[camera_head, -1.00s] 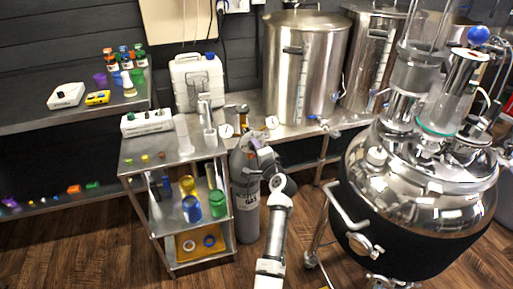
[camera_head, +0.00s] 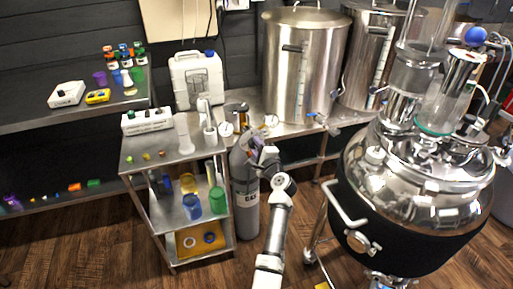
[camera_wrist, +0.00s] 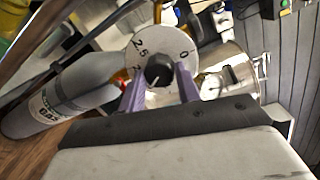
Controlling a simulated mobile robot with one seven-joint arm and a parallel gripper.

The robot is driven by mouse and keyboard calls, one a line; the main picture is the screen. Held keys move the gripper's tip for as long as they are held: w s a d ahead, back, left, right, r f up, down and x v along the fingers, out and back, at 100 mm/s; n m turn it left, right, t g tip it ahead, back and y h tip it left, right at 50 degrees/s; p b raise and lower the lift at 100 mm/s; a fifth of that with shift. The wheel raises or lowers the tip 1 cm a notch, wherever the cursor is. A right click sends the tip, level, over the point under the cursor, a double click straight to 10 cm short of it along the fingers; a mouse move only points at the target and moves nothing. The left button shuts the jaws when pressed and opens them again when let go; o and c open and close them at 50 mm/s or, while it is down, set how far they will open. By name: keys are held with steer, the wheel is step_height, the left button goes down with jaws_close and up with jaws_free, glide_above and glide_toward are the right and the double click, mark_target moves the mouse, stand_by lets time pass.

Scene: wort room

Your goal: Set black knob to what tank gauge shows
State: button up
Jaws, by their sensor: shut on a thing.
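The black knob (camera_wrist: 158,72) sits in the middle of a white round dial (camera_wrist: 150,45) in the wrist view. The dial carries printed numbers, with 0 and 2.5 legible. My gripper (camera_wrist: 160,82) has its two purple fingers on either side of the knob and is shut on it. In the head view my gripper (camera_head: 259,150) is at the top of the grey gas cylinder (camera_head: 246,200) and hides the knob. Two small white gauges, left (camera_head: 226,129) and right (camera_head: 271,121), show near the cylinder top. Their readings are too small to read.
A metal trolley (camera_head: 150,210) with cups and bottles stands left of the cylinder. Steel pots (camera_head: 303,75) stand on the bench behind. A large shiny vessel (camera_head: 415,195) with a black jacket stands close on the right. Wooden floor shows in front.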

steer(key=o, duration=1)
steer(key=b+v, duration=0.2)
steer(key=v, duration=1.2)
steer(key=shift+f, duration=0.1)
steer(key=shift+w, duration=0.1)
